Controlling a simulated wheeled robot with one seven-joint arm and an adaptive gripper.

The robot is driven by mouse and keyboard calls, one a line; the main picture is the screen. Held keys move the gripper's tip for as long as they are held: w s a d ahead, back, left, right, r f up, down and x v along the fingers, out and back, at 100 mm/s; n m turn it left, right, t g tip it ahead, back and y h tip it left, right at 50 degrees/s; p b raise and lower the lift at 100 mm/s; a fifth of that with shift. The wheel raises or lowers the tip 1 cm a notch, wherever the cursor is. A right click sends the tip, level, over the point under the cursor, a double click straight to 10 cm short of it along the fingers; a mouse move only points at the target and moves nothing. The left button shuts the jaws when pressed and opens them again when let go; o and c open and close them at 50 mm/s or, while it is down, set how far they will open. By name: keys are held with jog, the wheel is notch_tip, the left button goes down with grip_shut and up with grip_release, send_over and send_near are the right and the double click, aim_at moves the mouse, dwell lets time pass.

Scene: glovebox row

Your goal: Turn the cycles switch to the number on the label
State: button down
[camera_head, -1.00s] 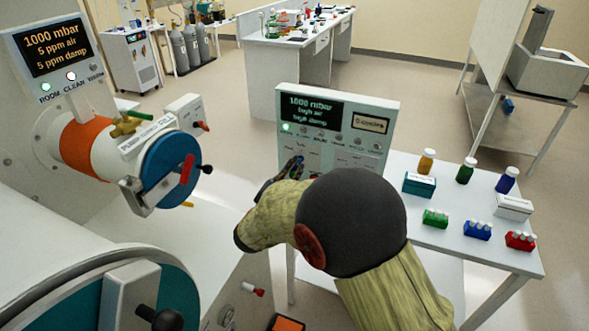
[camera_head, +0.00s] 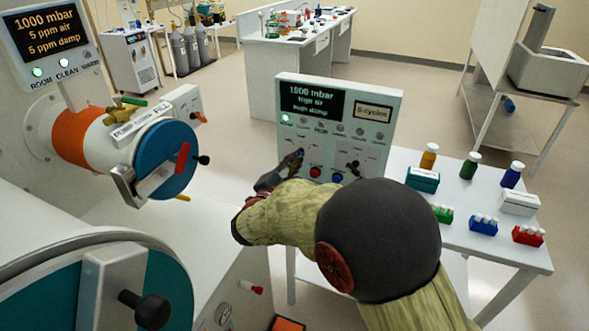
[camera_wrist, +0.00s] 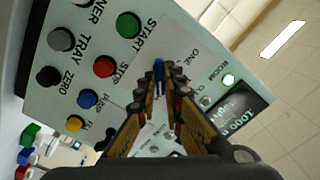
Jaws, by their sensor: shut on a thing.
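The white control panel (camera_head: 391,140) stands at the middle, with a dark screen (camera_head: 312,102) reading 1000 mbar. The cycles label (camera_head: 374,110) is at its upper right; its digit is blurred, perhaps a 6. My gripper (camera_head: 294,160) is at the panel's left side, partly hidden behind my arm. In the wrist view my gripper (camera_wrist: 160,78) has its fingertips closed around a small blue switch handle (camera_wrist: 159,68) on the panel face. Its name and most position marks are hidden or unreadable; "ONE" is printed close by. A black knob (camera_head: 352,167) sits further right on the panel.
Red (camera_wrist: 103,66), green (camera_wrist: 128,25) and blue (camera_wrist: 87,98) buttons lie beside the fingers. The glovebox port with a blue door (camera_head: 165,160) stands left. A white table (camera_head: 520,258) with bottles and small boxes is right of my arm.

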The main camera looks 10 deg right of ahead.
jog(key=shift+f+m, duration=0.1)
jog(key=shift+m, duration=0.4)
jog(key=c, duration=1.9)
grip_release()
jog(key=v, duration=1.2)
